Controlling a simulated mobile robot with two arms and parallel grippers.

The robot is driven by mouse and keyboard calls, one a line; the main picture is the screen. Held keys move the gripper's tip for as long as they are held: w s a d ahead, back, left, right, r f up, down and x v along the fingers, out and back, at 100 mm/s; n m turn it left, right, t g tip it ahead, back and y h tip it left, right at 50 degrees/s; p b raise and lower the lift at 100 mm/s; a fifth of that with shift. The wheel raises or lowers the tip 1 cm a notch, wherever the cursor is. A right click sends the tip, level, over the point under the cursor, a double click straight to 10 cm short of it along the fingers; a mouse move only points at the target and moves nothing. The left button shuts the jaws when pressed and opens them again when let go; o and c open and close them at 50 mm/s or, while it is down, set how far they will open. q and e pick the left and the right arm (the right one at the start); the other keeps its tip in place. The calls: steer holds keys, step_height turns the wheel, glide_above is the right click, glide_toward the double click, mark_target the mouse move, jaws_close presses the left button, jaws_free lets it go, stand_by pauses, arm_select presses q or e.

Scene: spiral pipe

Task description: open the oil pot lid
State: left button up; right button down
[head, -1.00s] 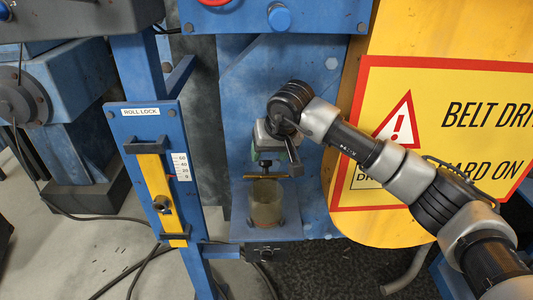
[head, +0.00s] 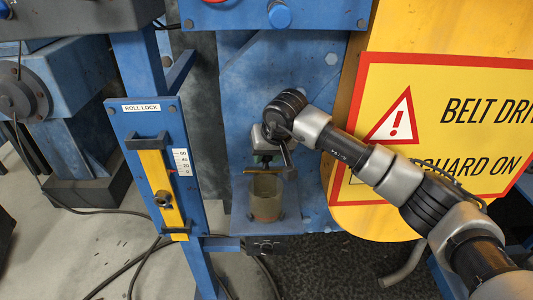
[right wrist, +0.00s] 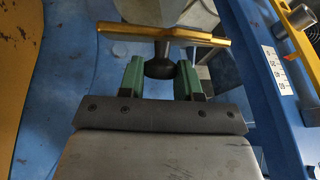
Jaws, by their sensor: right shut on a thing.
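The oil pot (head: 266,200) is a translucent tan cylinder on a blue ledge. Its yellow-brown lid (head: 258,171) is seen nearly edge-on at the pot's top. In the right wrist view the lid (right wrist: 195,39) is a brass disc edge with a dark knob (right wrist: 159,69). My right gripper (head: 263,158) is above the lid. Its green fingertips (right wrist: 160,72) stand on both sides of the knob and are shut on it. The pot (right wrist: 168,10) shows beyond the lid. I cannot tell whether the lid touches the rim. My left gripper is out of view.
A blue column with a roll lock panel (head: 185,215) stands close to the pot's left. A large yellow guard with a warning sign (head: 393,120) is on the right, behind my right arm. The blue ledge (head: 292,225) holds the pot.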

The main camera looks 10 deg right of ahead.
steer(key=shift+w+r, duration=0.1)
steer(key=shift+w, duration=0.05)
steer(key=shift+w+r+g+b, duration=0.15)
steer(key=shift+w+g+b, duration=0.45)
steer(key=shift+w+g, duration=0.1)
steer(key=shift+w+d+r+b, duration=0.15)
steer(key=shift+w+r+b, duration=0.25)
steer(key=shift+w+b, duration=0.45)
steer(key=shift+w+r+b, duration=0.15)
steer(key=shift+w+b, duration=0.2)
steer(key=shift+w, duration=0.1)
steer(key=shift+w+d, duration=0.1)
steer(key=shift+w, duration=0.7)
